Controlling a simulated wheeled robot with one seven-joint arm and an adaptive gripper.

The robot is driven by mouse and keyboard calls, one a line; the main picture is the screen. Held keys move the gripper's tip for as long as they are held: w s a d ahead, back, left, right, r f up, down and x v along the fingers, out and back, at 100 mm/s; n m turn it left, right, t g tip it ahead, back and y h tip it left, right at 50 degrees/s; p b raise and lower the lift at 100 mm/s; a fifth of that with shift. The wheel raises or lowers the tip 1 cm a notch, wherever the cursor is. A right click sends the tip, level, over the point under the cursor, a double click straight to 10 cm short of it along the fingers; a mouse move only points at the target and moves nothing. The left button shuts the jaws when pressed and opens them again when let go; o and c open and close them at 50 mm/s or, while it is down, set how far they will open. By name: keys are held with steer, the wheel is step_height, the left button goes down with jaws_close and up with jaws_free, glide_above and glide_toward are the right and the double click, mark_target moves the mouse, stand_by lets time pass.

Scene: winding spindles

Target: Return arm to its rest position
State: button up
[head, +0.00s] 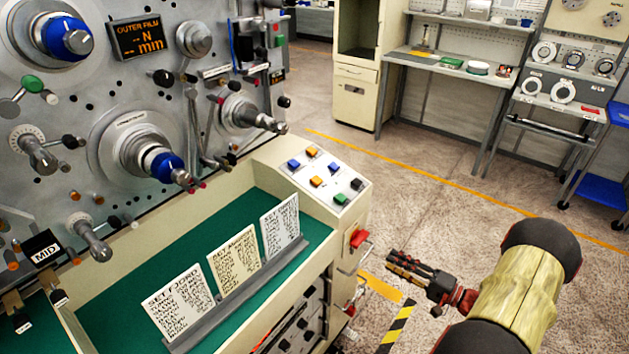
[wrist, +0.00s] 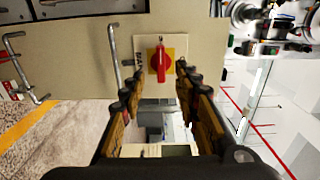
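My arm (head: 515,305) reaches in from the lower right in the head view. My gripper (head: 395,265) is at its end, in the air beside the right side of the winding machine, and points left. In the wrist view the two fingers of my gripper (wrist: 155,85) are spread apart with nothing between them. A red rotary switch (wrist: 160,62) on a yellow plate lies beyond the fingertips. It also shows in the head view as a red knob (head: 358,238) on the machine's side, apart from the gripper.
The winding machine (head: 100,110) with spindles fills the left. Its green ledge (head: 120,290) holds three cards. A button panel (head: 315,178) stands at its corner. A workbench (head: 450,65) and a rack (head: 560,95) stand at the back. Open floor (head: 420,180) lies between.

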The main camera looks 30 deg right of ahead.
steer(key=s+a+f+m+g+y, duration=0.25)
steer(key=s+a+f+g, duration=0.2)
steer(key=a, duration=0.25)
steer(key=s+a+r+n+g, duration=0.1)
steer(key=s+a+r+g, duration=0.3)
steer(key=a+g, duration=0.35)
steer(key=a+r+n+h+p, duration=0.1)
steer(key=a+r+n+h, duration=0.2)
steer(key=r, duration=0.6)
steer(key=a+r+n+h+p, duration=0.1)
steer(key=a+r+n+h, duration=0.2)
steer(key=a+r+n, duration=0.4)
steer(key=s+a+r+n+t+h, duration=0.1)
steer(key=a+r+n+h, duration=0.2)
steer(key=a+r, duration=0.6)
steer(key=shift+a+r+n+p, duration=0.2)
steer(key=shift+r+n+p, duration=0.2)
steer(key=shift+r+n, duration=0.95)
